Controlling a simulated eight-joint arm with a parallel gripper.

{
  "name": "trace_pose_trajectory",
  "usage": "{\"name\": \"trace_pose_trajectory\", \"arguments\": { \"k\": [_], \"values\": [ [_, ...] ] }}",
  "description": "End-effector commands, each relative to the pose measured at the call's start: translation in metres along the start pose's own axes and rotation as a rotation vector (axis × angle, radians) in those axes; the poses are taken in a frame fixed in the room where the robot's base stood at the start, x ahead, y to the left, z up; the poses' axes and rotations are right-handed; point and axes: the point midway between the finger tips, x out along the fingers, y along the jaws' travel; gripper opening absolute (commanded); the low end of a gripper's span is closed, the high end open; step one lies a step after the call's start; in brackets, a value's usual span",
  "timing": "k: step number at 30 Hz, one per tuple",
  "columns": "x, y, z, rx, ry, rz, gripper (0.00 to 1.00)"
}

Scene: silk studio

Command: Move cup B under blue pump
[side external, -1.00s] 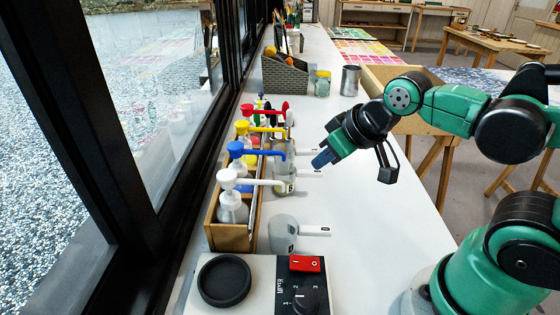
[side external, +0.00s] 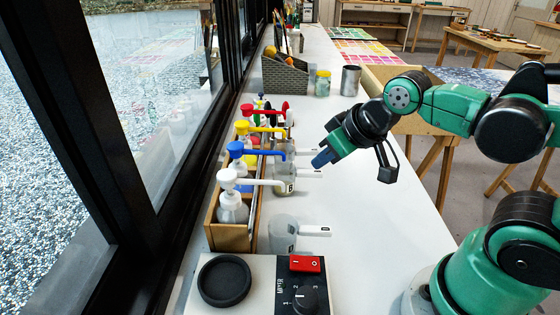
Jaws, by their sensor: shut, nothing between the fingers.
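The blue pump (side external: 236,150) stands in the wooden rack, with its spout pointing right. A clear cup marked B, cup B (side external: 289,188), stands on the table to the right of the rack, near the ends of the blue and white spouts. The spouts partly hide it, and I cannot tell exactly which one it is under. A white handle (side external: 309,174) sticks out to the right beside it. My gripper (side external: 321,160) is shut and empty above the table, just right of the cups, with its fingertips pointing down-left. It appears apart from cup B.
The white pump (side external: 228,178) is in front of the blue one; yellow (side external: 242,127) and red pumps are behind. Another clear cup (side external: 282,236) with a white handle stands nearer. A mixer (side external: 265,290) is at the front. The table's right side (side external: 360,220) is clear.

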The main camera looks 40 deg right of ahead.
Motion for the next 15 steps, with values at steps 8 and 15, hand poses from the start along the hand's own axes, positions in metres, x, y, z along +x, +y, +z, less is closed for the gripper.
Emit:
{"name": "trace_pose_trajectory", "arguments": {
  "k": [8, 15],
  "values": [
    [0.0, 0.0, 0.0, 0.0, 0.0, 0.0, 0.0],
    [0.0002, 0.0006, -0.0008, -0.007, -0.006, 0.001, 0.28]
  ]
}}
